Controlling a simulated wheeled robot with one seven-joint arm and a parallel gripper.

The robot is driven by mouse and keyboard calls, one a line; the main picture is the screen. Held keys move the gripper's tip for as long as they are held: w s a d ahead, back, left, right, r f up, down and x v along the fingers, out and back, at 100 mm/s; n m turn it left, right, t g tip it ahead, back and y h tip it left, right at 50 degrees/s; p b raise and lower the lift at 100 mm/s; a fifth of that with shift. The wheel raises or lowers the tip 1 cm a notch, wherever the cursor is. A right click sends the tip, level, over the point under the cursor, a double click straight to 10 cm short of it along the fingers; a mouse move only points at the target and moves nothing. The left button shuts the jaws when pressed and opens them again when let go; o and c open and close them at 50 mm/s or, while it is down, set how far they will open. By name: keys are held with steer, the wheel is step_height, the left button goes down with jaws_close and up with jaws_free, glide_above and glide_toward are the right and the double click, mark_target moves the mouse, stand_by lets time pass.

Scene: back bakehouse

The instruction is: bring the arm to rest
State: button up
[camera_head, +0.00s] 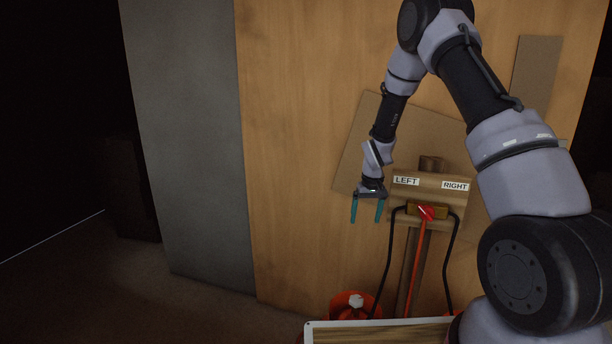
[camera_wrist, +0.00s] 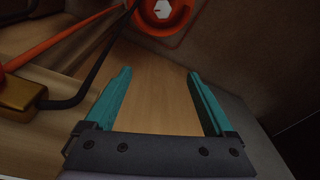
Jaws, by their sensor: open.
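My gripper (camera_head: 366,208) hangs from my raised arm in front of the wooden wall, with its teal fingers pointing down. It is open, and nothing is between the fingers. In the wrist view the gripper (camera_wrist: 160,100) shows its two fingers well apart, with bare wood-coloured surface behind them. In the head view it is to the left of a board labelled LEFT and RIGHT (camera_head: 430,196), apart from the black bent rod (camera_head: 389,250) as far as I can tell.
A brass-coloured block (camera_head: 413,209) with a red part (camera_head: 427,213) sits below the labels, and a red rod (camera_head: 417,265) runs down from it. An orange round container (camera_head: 343,301) with a white-topped item stands below. A white-edged board (camera_head: 335,325) is in front. Space left of my gripper is clear.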

steer(key=s+d+r+m+t, duration=0.1)
steer(key=s+r, duration=0.2)
steer(key=r, duration=0.6)
steer(key=s+d+r+m+t, duration=0.1)
steer(key=s+r, duration=0.2)
steer(key=r, duration=0.5)
steer(key=s+d+r, duration=0.1)
steer(key=s+r, duration=0.3)
steer(key=r, duration=0.5)
steer(key=s+r+m+t, duration=0.1)
steer(key=s+r, duration=0.5)
steer(key=s, duration=0.5)
steer(key=s+d+r+m+t+y, duration=0.1)
steer(key=s+r, duration=0.5)
steer(key=s, duration=0.6)
steer(key=shift+d+r+m+t+y, duration=0.3)
steer(key=shift+m+t, duration=0.2)
steer(key=shift+t, duration=0.3)
